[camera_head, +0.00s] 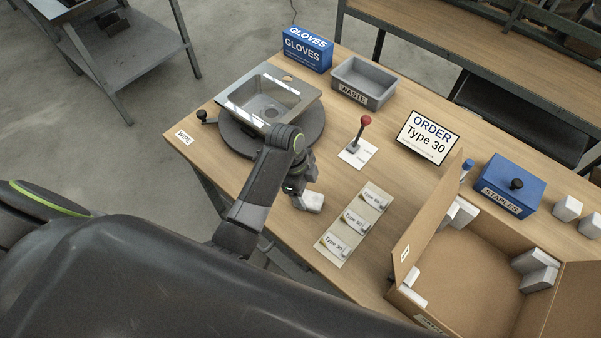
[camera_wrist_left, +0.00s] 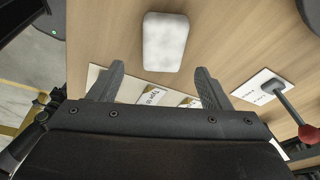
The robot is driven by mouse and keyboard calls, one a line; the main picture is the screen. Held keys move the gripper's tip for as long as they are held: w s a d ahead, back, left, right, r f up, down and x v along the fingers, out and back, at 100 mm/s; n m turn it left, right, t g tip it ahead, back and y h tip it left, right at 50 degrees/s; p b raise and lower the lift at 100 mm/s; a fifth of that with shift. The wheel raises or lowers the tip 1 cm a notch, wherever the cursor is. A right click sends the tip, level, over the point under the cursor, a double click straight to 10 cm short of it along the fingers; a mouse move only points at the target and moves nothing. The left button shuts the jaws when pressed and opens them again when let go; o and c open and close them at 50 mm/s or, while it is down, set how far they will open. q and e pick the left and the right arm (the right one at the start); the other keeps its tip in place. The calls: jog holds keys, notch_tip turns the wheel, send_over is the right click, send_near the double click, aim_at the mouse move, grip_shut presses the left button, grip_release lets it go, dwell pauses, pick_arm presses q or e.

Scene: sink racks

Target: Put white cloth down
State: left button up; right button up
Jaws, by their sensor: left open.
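The white cloth (camera_head: 311,201) is a small folded white block on the wooden table, just left of the row of type cards. In the left wrist view the cloth (camera_wrist_left: 165,42) lies flat on the wood, beyond the fingertips and midway between them. My left gripper (camera_head: 297,190) is above and beside the cloth in the head view. My right gripper is not in view.
A steel sink (camera_head: 270,97) sits on a dark round turntable (camera_head: 237,138). A red-knobbed lever (camera_head: 358,137), type cards (camera_head: 357,222), a waste bin (camera_head: 364,82), an order sign (camera_head: 429,137) and an open cardboard box (camera_head: 470,290) stand around. Bare wood lies between cloth and lever.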

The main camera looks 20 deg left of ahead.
pick_arm(q)
jog(key=v, duration=0.7)
jog(key=shift+w+f, duration=0.1)
